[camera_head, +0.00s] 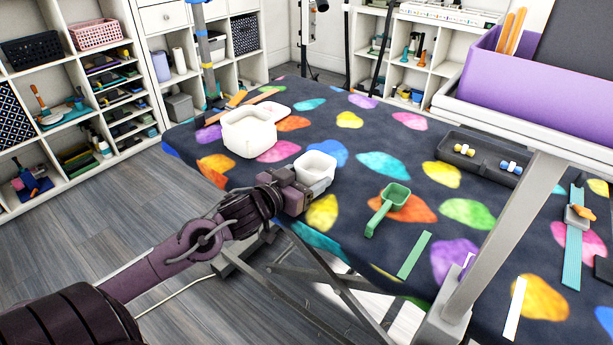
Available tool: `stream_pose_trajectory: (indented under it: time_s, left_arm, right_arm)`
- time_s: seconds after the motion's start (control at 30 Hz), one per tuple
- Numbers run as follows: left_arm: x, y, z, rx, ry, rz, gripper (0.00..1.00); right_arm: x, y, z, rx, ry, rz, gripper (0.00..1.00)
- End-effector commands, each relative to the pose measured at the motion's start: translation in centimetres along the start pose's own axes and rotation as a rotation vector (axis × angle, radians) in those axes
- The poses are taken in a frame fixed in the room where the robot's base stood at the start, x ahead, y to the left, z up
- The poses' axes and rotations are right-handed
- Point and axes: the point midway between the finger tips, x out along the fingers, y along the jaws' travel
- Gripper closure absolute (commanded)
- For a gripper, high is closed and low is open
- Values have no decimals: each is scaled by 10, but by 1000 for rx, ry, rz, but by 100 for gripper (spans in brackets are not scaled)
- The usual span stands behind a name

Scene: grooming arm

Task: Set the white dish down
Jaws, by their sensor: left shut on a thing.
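My left gripper (312,184) is shut on the rim of a small white dish (317,166). The dish looks upright and open at the top. It is at the near left side of the table (350,213) with the dark cloth patterned in coloured blots. I cannot tell whether its base touches the cloth. The gripper hides its near side. My right gripper is not in view.
A larger white container (249,133) stands just behind and left of the dish. A green scoop (390,205) and a green strip (414,255) lie to the right. A dark tray (476,158) and a raised purple box (545,95) are farther right. Shelves stand behind.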

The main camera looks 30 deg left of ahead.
Motion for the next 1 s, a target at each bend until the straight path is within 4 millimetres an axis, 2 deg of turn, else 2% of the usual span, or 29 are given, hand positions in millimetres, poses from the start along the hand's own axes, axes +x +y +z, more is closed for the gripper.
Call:
stream_pose_trajectory:
  time_s: [0.03, 0.17, 0.2, 0.57, 0.77, 0.9, 1.0]
  left_arm:
    - [0, 0, 0, -1, 0, 0, 29]
    - [0, 0, 0, 0, 0, 0, 12]
    - [0, 0, 0, 0, 0, 0, 11]
    - [-3, 0, -2, 0, -2, 0, 11]
    - [-26, 0, -2, -4, -4, -1, 11]
    - [-49, 0, -2, -5, -5, -1, 11]
    - [-65, 0, -3, -3, -5, -2, 11]
  right_arm:
    - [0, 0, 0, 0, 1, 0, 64]
    - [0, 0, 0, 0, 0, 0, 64]
    - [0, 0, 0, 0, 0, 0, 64]
    - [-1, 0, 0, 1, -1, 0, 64]
    - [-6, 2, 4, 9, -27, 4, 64]
    - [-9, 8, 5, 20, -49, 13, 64]
    - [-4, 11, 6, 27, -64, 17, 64]
